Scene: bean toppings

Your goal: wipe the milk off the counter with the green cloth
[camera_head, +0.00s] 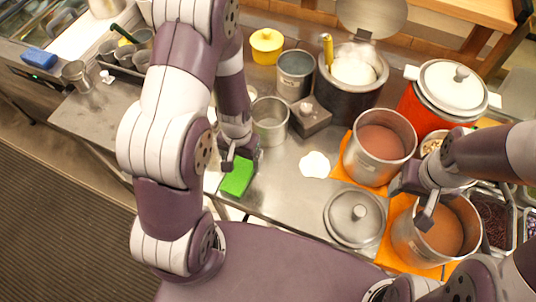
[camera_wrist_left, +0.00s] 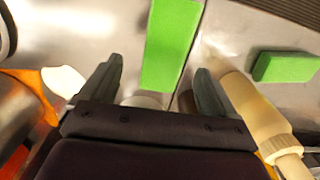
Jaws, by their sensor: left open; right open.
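The green cloth (camera_head: 237,179) lies flat on the steel counter near its front edge. It also shows in the left wrist view (camera_wrist_left: 171,45), ahead of and between the fingertips. My left gripper (camera_head: 240,160) is open and empty, just behind the cloth in the head view; I cannot tell whether it touches it. The white milk puddle (camera_head: 314,165) lies on the counter to the right of the cloth, and shows at the left of the wrist view (camera_wrist_left: 64,81). My right gripper (camera_head: 412,202) is open, above the orange-brown soup pot at the right.
A pale bottle (camera_wrist_left: 250,108) is beside my left gripper's right finger, with a second green block (camera_wrist_left: 285,67) beyond. A steel pot (camera_head: 271,124) stands behind the cloth. A lid (camera_head: 354,217) and a soup pot (camera_head: 379,147) flank the milk's right side.

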